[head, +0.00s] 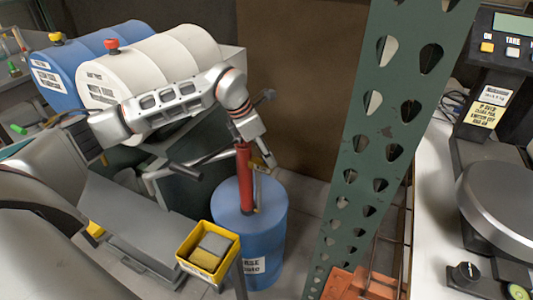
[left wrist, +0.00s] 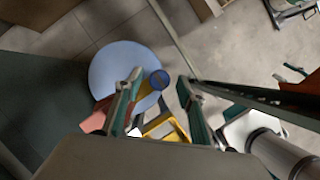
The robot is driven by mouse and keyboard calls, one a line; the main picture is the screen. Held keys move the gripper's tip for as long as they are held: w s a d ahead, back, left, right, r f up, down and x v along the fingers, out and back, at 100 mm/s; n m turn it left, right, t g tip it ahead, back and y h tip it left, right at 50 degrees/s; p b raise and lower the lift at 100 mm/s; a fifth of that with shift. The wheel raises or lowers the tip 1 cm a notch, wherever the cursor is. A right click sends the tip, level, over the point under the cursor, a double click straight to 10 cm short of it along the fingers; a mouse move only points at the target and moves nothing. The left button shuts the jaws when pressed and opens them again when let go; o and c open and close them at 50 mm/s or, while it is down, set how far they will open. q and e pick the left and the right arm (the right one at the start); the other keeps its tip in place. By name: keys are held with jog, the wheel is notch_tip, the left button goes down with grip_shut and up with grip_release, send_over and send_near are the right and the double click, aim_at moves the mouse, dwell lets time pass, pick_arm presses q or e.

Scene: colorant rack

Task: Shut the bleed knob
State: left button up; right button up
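A blue drum (head: 250,235) stands on the floor with a red upright pump cylinder (head: 243,180) on its lid. The drum's round lid also shows from above in the left wrist view (left wrist: 112,62). My left gripper (head: 264,155) is close beside the upper part of the pump, pointing down. In the left wrist view its two fingers (left wrist: 160,88) are apart. A small dark blue round piece (left wrist: 160,79) shows between them, farther off; I cannot tell whether it is the bleed knob. No knob is clearly identifiable in the head view. My right gripper is not in view.
A yellow bin (head: 187,250) with a grey block stands in front of the drum. A green perforated post (head: 375,170) rises to its right. Blue (head: 62,72) and white (head: 185,50) drums lie behind my left arm. A bench with a scale (head: 505,195) is far right.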

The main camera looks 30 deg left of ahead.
pick_arm(q)
jog(key=shift+f, duration=0.1)
jog(key=c, duration=1.1)
